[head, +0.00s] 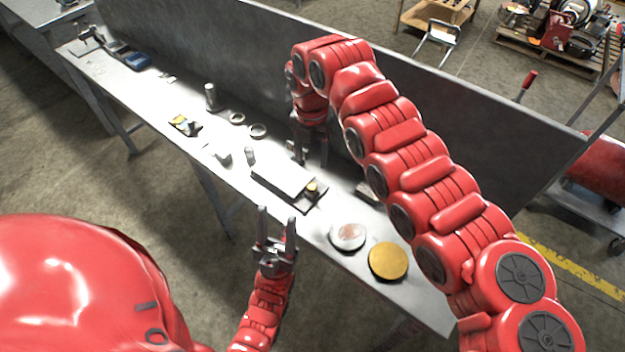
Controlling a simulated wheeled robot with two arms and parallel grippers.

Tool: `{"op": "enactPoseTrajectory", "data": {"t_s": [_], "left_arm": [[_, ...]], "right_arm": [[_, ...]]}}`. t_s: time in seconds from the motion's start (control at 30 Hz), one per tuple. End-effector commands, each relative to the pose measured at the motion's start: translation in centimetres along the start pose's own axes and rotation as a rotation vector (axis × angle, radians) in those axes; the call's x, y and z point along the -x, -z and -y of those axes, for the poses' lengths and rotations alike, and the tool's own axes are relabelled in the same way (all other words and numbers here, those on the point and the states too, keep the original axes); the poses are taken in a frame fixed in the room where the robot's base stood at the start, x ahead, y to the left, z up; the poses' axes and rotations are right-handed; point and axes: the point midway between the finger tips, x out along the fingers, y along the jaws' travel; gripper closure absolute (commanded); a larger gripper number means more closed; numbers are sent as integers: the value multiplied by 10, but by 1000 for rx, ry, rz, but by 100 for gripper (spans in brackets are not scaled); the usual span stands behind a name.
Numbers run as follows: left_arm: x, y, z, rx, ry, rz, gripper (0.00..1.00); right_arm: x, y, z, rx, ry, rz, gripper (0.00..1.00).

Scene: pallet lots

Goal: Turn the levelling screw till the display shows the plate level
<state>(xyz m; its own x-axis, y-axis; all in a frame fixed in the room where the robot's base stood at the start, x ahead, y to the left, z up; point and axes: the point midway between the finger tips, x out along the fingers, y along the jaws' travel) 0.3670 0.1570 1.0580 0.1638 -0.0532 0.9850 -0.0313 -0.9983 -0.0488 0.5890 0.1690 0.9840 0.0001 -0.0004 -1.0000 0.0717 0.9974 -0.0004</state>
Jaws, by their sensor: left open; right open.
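A pale rectangular plate (280,178) lies on a dark base on the bench, in the middle of the head view. A small brass-coloured knob (312,188), which looks like the levelling screw, stands at its right end. My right gripper (311,161) points down just behind the plate, its fingers apart and empty. My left gripper (277,215) points up in front of the bench's near edge, below the plate, open and empty. I cannot make out a display or a reading. My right gripper hides part of the bench behind the plate.
A silver disc (348,236) and a brass disc (388,261) lie right of the plate. Two rings (257,130), a grey cylinder (211,97) and a small yellow-topped item (181,121) lie to the left. A tall grey panel (440,110) runs along the bench's back.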

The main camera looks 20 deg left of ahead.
Motion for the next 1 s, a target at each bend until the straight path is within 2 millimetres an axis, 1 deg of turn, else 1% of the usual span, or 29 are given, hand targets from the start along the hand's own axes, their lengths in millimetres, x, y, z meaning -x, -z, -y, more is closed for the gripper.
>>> {"op": "enactPoseTrajectory", "data": {"t_s": [0.03, 0.3, 0.4, 0.5, 0.67, 0.93, 1.0], "left_arm": [[-6, 1, 0, 0, 0, 0, 50], [-21, 4, 1, 0, 0, 0, 50], [-24, 4, 1, 0, 0, 0, 50], [-26, 4, 1, 0, 0, 0, 50], [-27, 4, 1, 0, 0, 0, 50], [-27, 4, 1, 0, 0, 0, 50], [-27, 4, 1, 0, 0, 0, 50]], "right_arm": [[-11, 1, 1, -2, 2, -6, 38], [-74, 2, -1, 0, 0, -5, 38], [-92, 1, 0, 0, 1, -2, 38], [-105, 0, -1, -1, -1, -2, 38], [-116, 0, 1, -2, 2, -1, 38], [-117, -1, 0, -1, 0, 1, 38], [-117, -1, 0, -2, 0, 1, 51]]}}
